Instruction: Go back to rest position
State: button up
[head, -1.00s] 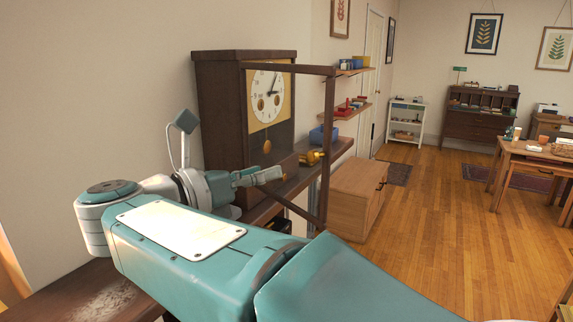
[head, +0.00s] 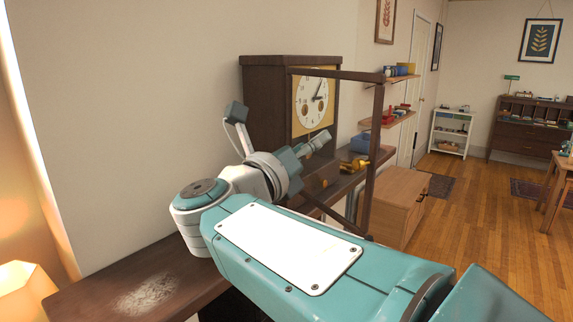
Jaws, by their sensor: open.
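My gripper (head: 318,145) is in the head view near the middle, at the end of my teal and white arm. It is open, and I see nothing between its fingers. It appears in front of a brown wooden clock (head: 272,92) with a white dial and a gold face. The open glass-framed door (head: 369,150) of the clock stands out to the right of my gripper. My arm reaches in from the lower right and hides part of the shelf and the clock's lower part.
A dark wooden shelf (head: 95,295) runs along the wall, with a pale dusty patch on it. A yellow object (head: 355,165) and a blue box (head: 362,143) sit farther along. A wooden cabinet (head: 398,200) stands right. Wooden floor (head: 470,240) is open beyond. A lit lamp (head: 22,290) is lower left.

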jog(key=s+d+f+m+g+y, duration=0.3)
jog(key=s+f+m, duration=0.3)
jog(key=f+m, duration=0.3)
jog(key=s+d+f+m+g+y, duration=0.3)
jog(key=s+d+f+m+y, duration=0.2)
jog(key=f+m, duration=0.5)
jog(key=s+d+f+m+g+y, duration=0.4)
jog(key=s+f+m, duration=0.4)
jog(key=m, duration=0.7)
notch_tip(320, 180, down, 2)
jog(key=shift+s+m+y, duration=0.4)
